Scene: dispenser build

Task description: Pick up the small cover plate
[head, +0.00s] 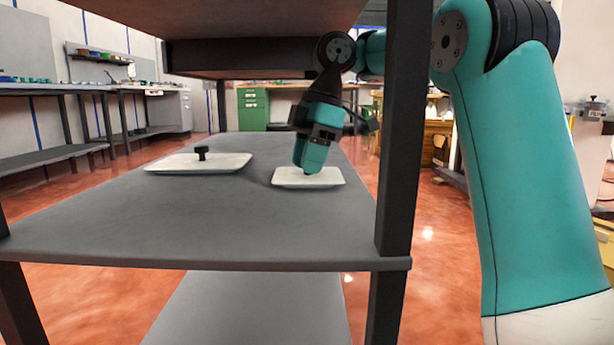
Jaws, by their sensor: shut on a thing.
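The small cover plate (290,180) is a pale, flat plate on the right part of the grey shelf (220,225). My gripper (309,172) points down at its middle, with the fingertips low against the plate. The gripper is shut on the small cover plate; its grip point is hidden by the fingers. The plate looks level and at or very near the shelf surface; I cannot tell whether there is a gap. A larger pale cover plate (225,165) with a black knob (202,153) lies to the left on the same shelf.
A dark post (397,150) stands at the shelf's front right, between the small plate and my arm's near part. An upper shelf (230,20) hangs above. The front of the middle shelf is clear. Workbenches (60,90) and a green cabinet (252,108) stand behind.

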